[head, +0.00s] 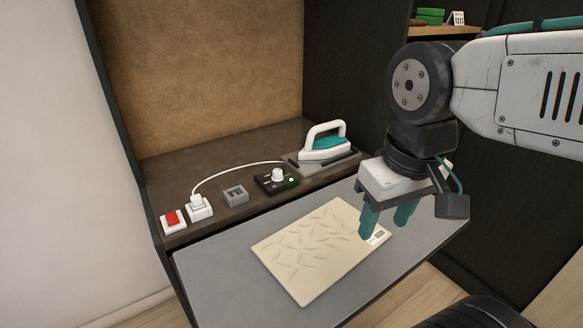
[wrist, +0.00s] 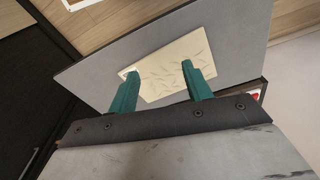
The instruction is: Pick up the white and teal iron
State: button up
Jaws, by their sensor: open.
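The white and teal iron (head: 325,143) stands on a dark grey rest plate (head: 294,161) at the back right of the brown counter in the head view. Its white handle arches over the teal part. A white cord runs left from it to a plug. My gripper (head: 385,222) is open and empty, with teal fingers pointing down over the right end of the cream cloth. It is in front and to the right of the iron, apart from it. In the wrist view the gripper (wrist: 158,80) also shows open, and the iron is not seen there.
A cream wrinkled cloth (head: 310,250) lies on the grey pull-out board (head: 215,268). A dark cabinet wall (head: 345,70) stands behind the iron.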

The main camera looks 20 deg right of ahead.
aim_at(322, 149)
jog(key=k, duration=0.5)
jog(key=z, duration=2.6)
jog(key=i, duration=1.6)
jog(key=u, duration=3.4)
jog(key=i, duration=0.5)
jog(key=z, duration=0.05)
